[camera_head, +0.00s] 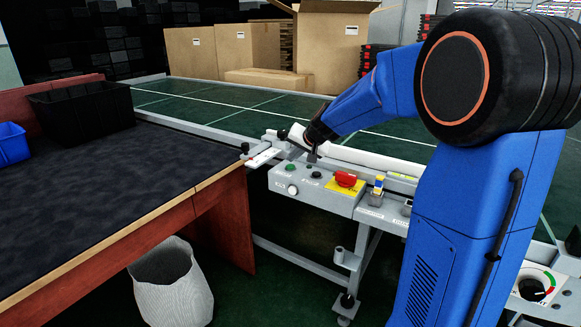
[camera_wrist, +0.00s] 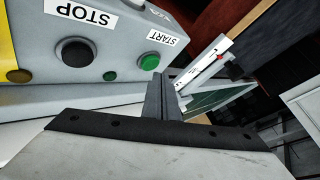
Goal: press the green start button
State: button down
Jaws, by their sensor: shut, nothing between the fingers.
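The green start button (camera_head: 290,168) is on the top of a grey control box (camera_head: 318,196) at the front of the conveyor. In the wrist view the green button (camera_wrist: 149,62) sits beside the START label (camera_wrist: 162,39). The black stop button (camera_head: 316,174) is to its right in the head view; the wrist view shows it (camera_wrist: 75,52) by the STOP label. My gripper (camera_head: 312,157) is shut and empty, above the back of the box. In the wrist view its fingertips (camera_wrist: 160,76) appear just below the green button, with a small gap in the picture.
A red emergency knob (camera_head: 346,178) on a yellow plate stands right of the buttons. Cardboard boxes (camera_head: 333,45) stand behind.

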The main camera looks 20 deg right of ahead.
aim_at(292, 167)
jog(key=shift+f, duration=0.15)
jog(key=shift+f, duration=0.25)
jog(key=shift+f, duration=0.4)
dwell(0.9)
jog(key=shift+r, duration=0.85)
jog(key=shift+r, duration=2.5)
